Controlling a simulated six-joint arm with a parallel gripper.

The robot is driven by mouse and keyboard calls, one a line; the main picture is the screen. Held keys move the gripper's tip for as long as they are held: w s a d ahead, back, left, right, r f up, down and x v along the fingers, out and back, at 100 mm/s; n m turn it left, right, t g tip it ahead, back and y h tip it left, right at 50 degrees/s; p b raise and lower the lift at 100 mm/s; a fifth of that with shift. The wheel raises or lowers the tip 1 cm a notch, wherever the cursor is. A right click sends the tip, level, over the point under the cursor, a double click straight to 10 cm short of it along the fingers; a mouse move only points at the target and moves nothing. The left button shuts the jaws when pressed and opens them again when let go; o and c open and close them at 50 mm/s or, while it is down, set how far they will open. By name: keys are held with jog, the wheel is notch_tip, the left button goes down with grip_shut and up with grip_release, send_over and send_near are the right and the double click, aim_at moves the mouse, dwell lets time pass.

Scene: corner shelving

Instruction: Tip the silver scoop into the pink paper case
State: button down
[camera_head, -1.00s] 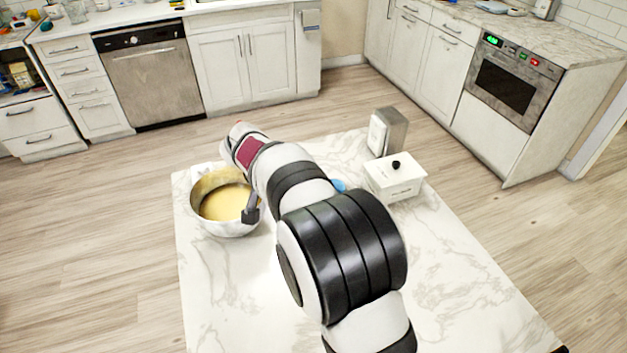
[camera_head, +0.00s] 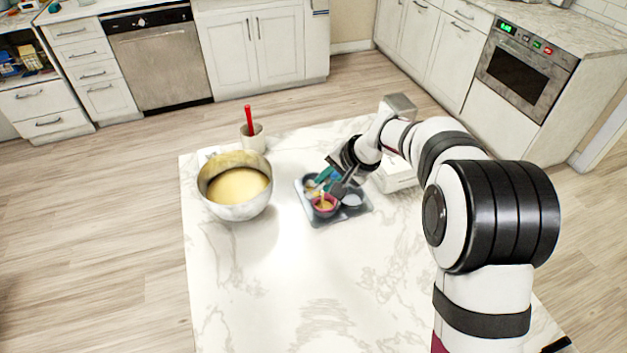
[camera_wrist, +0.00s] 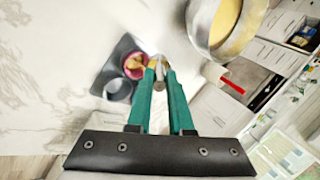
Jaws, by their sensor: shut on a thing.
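My gripper (camera_head: 328,178) has teal fingers and is shut on the handle of the silver scoop (camera_wrist: 159,84), of which only a small part shows between the fingertips in the wrist view. It is over the grey muffin tray (camera_head: 345,217). The pink paper case (camera_head: 315,209) sits in the front cup of the tray, just below the fingers, and also shows in the wrist view (camera_wrist: 129,68). Yellow batter shows in the case and just above it beside the scoop. How far the scoop is tilted cannot be told.
A white box (camera_head: 398,178) stands right of the tray, partly behind my arm. The front of the counter is clear.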

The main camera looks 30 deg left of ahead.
jog(key=w+d+f+m+g+y, duration=0.3)
jog(key=d+f+y, duration=0.5)
jog(key=y, duration=0.3)
jog(key=shift+w+d+g, duration=0.3)
jog(key=shift+w+g, duration=0.2)
jog(key=shift+w, duration=0.5)
jog(key=shift+r, duration=0.1)
jog(key=s+a+r+n+t+h, duration=0.2)
jog(key=s+a+r+t+h, duration=0.1)
jog(key=a+h, duration=0.4)
jog(key=s+a+r+n+t+h, duration=0.2)
jog(key=s+a+r+t+h, duration=0.2)
jog(key=h, duration=0.5)
jog(key=shift+s+a, duration=0.5)
jog(key=shift+a, duration=0.9)
